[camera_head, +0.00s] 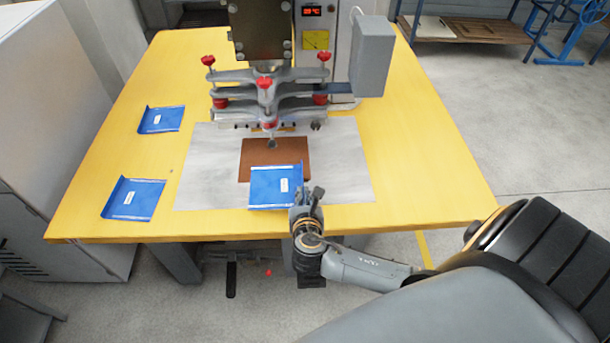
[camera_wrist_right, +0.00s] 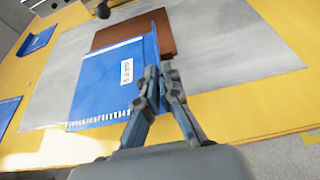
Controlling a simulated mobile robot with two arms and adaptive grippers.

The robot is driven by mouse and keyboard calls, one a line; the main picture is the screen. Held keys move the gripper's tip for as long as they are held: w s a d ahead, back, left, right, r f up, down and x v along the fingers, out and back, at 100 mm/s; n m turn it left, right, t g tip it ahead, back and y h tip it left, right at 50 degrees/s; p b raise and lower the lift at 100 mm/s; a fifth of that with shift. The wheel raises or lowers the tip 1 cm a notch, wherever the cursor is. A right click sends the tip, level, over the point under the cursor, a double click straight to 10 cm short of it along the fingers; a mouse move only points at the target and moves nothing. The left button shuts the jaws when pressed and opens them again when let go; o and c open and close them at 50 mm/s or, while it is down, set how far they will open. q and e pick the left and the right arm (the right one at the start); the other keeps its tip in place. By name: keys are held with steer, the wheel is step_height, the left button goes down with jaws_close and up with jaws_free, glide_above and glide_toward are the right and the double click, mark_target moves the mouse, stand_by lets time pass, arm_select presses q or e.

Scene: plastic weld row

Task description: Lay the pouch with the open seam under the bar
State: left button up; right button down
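A blue pouch (camera_head: 272,190) with a white label lies over the near part of the brown pad (camera_head: 260,150), below the press bar (camera_head: 262,92) and towards me. Its near edge carries a row of white marks in the right wrist view (camera_wrist_right: 92,88). Its right edge stands up as a flap. My right gripper (camera_head: 306,192) is at that flap; in the wrist view its fingertips (camera_wrist_right: 163,75) close together on it. I cannot tell whether the pouch is lifted off the sheet. My left gripper is not in view.
Two more blue pouches, a far one (camera_head: 161,119) and a near one (camera_head: 134,199), lie on the left of the yellow table (camera_head: 420,160). A grey sheet (camera_head: 345,170) surrounds the pad. Red-knobbed press parts and a grey box (camera_head: 372,55) stand behind. The table's right side is clear.

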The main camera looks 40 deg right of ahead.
steer(key=b+x, duration=0.4)
steer(key=x, duration=0.2)
steer(key=shift+d+r, duration=0.1)
steer(key=shift+r, duration=0.05)
steer(key=w+d+b, duration=0.1)
steer(key=w+b, duration=0.1)
steer(key=w+d+b, duration=0.1)
steer(key=w, duration=0.1)
steer(key=shift+w+d, duration=0.1)
steer(key=shift+d, duration=0.25)
steer(key=w+d+b, duration=0.2)
steer(key=w, duration=0.1)
steer(key=shift+w+d+f+b, duration=0.1)
steer(key=shift+w+f+b, duration=0.1)
steer(key=shift+w+b, duration=0.15)
steer(key=shift+w+d+f, duration=0.1)
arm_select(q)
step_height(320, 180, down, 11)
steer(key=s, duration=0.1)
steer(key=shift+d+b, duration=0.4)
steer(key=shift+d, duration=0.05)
arm_select(e)
steer(key=shift+f, duration=0.85)
arm_select(q)
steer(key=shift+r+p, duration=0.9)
steer(key=shift+p, duration=0.05)
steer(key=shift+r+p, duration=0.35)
steer(key=shift+p, duration=0.05)
arm_select(e)
steer(key=shift+f, duration=0.1)
